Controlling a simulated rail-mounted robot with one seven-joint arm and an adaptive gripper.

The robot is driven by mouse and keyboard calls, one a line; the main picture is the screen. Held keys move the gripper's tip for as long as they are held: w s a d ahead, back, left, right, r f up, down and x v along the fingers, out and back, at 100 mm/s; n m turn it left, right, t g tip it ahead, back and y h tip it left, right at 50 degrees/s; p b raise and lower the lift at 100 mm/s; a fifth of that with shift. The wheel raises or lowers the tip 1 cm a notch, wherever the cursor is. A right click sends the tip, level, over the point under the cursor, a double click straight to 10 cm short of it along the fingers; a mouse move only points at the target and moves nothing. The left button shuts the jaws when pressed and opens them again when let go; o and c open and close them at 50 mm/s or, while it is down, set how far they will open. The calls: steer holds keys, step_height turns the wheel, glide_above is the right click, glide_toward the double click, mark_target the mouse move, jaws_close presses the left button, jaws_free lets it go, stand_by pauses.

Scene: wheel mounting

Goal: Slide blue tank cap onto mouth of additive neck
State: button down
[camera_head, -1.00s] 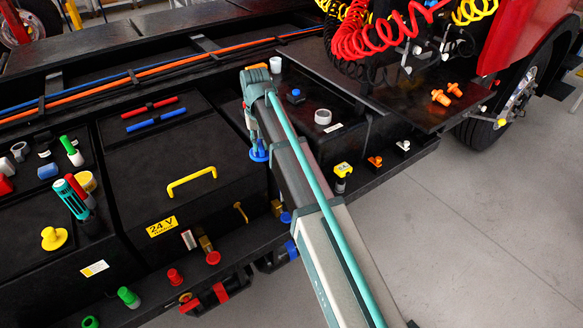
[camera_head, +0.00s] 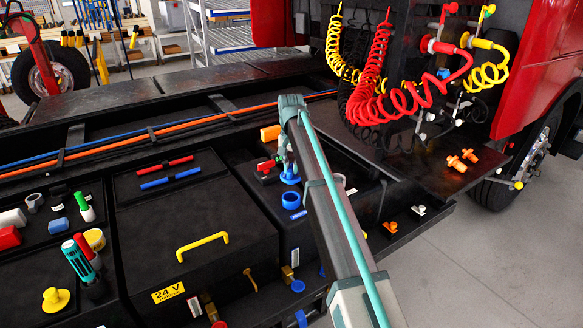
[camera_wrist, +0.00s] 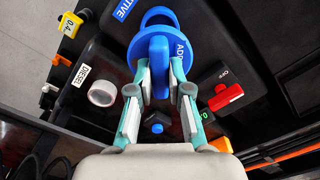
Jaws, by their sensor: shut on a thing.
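My gripper (camera_head: 288,166) is shut on the blue tank cap (camera_head: 290,178) by its upright grip. In the wrist view my gripper (camera_wrist: 160,95) has pads on both sides of that grip, and the cap (camera_wrist: 158,50) shows a wide disc with part of a label. The additive neck (camera_head: 291,200) is a blue ring on the black tank, just below the cap in the head view. In the wrist view the neck (camera_wrist: 158,14) shows beyond the cap's disc, partly covered by it. The cap is not on the neck; their exact height gap cannot be told.
The white diesel neck (camera_wrist: 102,93) and a small blue knob (camera_wrist: 157,127) stand close by. A red OFF switch (camera_wrist: 226,97) is on the other side. Coiled red hoses (camera_head: 385,90) hang behind. A yellow handle (camera_head: 203,245) is on the box at left.

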steer(key=shift+r, duration=0.1)
steer(key=shift+f+b, duration=0.75)
steer(key=shift+f, duration=2.25)
steer(key=shift+f, duration=0.2)
steer(key=shift+f, duration=0.35)
steer(key=shift+f+b, duration=0.4)
steer(key=shift+f, duration=0.4)
steer(key=c, duration=1)
jaws_free()
step_height(320, 180, up, 12)
steer(key=shift+r, duration=0.1)
